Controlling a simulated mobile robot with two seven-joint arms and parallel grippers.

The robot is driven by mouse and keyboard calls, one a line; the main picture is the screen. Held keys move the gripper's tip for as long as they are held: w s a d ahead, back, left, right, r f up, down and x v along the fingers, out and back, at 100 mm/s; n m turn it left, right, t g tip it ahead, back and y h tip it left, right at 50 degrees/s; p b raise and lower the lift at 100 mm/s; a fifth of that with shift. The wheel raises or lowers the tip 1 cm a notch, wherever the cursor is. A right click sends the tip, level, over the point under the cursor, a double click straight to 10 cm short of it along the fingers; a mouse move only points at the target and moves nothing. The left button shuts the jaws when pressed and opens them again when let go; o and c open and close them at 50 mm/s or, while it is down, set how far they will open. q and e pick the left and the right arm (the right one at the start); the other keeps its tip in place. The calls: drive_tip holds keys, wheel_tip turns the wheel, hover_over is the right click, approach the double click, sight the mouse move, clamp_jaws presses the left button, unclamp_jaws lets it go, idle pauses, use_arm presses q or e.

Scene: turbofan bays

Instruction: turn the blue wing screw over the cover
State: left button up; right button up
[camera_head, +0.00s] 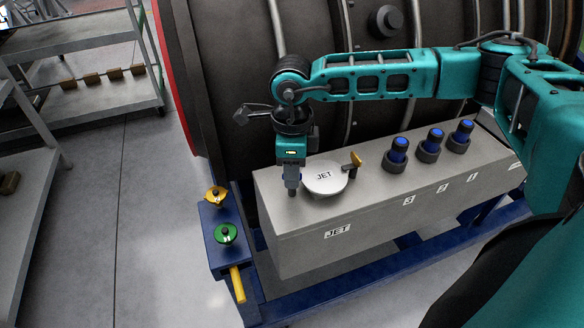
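The round white cover (322,187) marked JET lies on top of the grey box (290,228). A yellow wing screw (356,159) stands on a dark post at the cover's right edge. My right gripper (291,184) points straight down at the cover's left edge, over a short grey post. Its fingers are seen nearly edge-on, so I cannot tell whether they are open or shut. I see no blue wing screw; one at the fingertips could be hidden by the hand. My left gripper is not in view.
Three blue-capped plugs (397,151) sit in black sockets along the box top, right of the cover. A blue stand (212,256) at left holds a yellow wing piece (215,195) and a green one (226,233). The dark engine casing rises behind. Grey shelves stand left.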

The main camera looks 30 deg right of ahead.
clamp_jaws()
idle(0.3)
